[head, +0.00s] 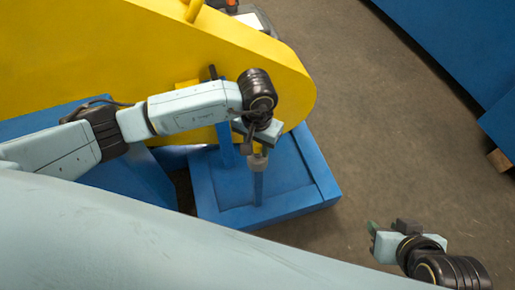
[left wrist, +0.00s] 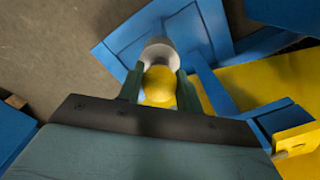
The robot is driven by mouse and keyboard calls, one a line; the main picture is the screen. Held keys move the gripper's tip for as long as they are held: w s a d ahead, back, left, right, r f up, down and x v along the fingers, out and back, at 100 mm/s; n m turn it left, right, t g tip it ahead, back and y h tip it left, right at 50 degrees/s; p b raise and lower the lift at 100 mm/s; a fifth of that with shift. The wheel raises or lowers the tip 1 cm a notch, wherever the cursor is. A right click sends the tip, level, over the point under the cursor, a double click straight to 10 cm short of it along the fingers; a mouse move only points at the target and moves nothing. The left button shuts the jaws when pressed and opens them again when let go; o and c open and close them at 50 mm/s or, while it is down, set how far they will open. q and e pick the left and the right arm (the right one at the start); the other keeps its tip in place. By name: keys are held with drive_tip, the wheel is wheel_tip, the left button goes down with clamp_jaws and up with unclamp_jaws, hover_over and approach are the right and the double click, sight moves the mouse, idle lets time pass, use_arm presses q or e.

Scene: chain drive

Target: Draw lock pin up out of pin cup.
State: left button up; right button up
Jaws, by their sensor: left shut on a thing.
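The lock pin shows a round yellow knob (left wrist: 158,84) in the left wrist view, held between the two green fingers of my left gripper (left wrist: 160,88). In the head view my left gripper (head: 260,147) is over the grey pin cup (head: 258,163), which tops a blue post. The pin cup (left wrist: 158,52) also shows just beyond the knob in the left wrist view. The pin's shank is hidden, so I cannot tell how deep it sits. My right gripper (head: 388,238) hangs apart at the lower right, its finger gap unclear.
A blue base tray (head: 318,190) carries the post. A large yellow chain guard (head: 130,60) stands behind it and to the left. A blue structure (head: 450,40) fills the upper right. Bare floor (head: 380,130) lies between.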

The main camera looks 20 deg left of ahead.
use_arm(q)
drive_tip(key=shift+r+p, duration=2.95)
drive_tip(key=shift+r, duration=2.1)
